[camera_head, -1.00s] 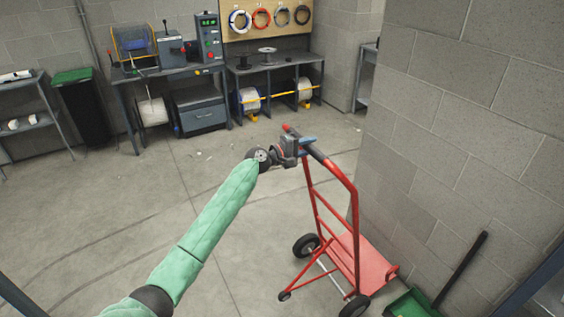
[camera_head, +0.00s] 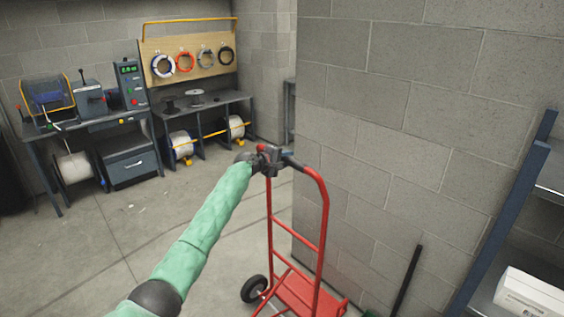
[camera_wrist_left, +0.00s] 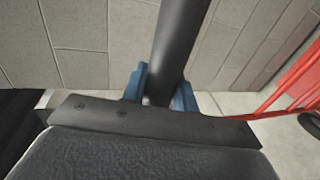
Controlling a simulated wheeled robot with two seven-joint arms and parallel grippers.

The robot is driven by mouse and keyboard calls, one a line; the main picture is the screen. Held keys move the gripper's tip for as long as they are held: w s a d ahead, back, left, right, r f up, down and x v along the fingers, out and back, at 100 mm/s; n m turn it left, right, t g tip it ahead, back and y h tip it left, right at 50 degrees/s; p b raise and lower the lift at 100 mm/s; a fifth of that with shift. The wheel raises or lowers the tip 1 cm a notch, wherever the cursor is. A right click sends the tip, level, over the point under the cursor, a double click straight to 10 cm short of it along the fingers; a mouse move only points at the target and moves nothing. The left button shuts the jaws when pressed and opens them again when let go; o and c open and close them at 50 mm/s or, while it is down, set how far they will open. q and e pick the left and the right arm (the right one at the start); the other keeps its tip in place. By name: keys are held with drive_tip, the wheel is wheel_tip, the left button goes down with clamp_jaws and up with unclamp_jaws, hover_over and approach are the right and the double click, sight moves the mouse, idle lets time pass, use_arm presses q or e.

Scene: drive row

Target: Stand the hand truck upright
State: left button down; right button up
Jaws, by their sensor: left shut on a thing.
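The red hand truck (camera_head: 322,237) stands near the block wall in the head view, its frame close to upright. Its toe plate and one black wheel show low in the picture, and the lower edge cuts off the rest. My left gripper (camera_head: 272,158) is at the top handle. In the left wrist view the blue fingers of my left gripper (camera_wrist_left: 160,90) are shut around the dark handle grip (camera_wrist_left: 182,38). Part of the red frame (camera_wrist_left: 295,85) shows at the right there. My right gripper is not in view.
A grey block wall (camera_head: 400,110) stands close behind and right of the hand truck. A shelf with a blue post (camera_head: 500,220) and a white box (camera_head: 532,296) is at the right. Workbenches (camera_head: 205,107) stand at the back left. The floor (camera_head: 150,235) at left is clear.

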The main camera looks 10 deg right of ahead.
use_arm(q)
drive_tip(key=shift+d+r, duration=0.15)
drive_tip(key=shift+r, duration=0.05)
drive_tip(key=shift+w+d, duration=0.15)
drive_tip(key=shift+d, duration=0.05)
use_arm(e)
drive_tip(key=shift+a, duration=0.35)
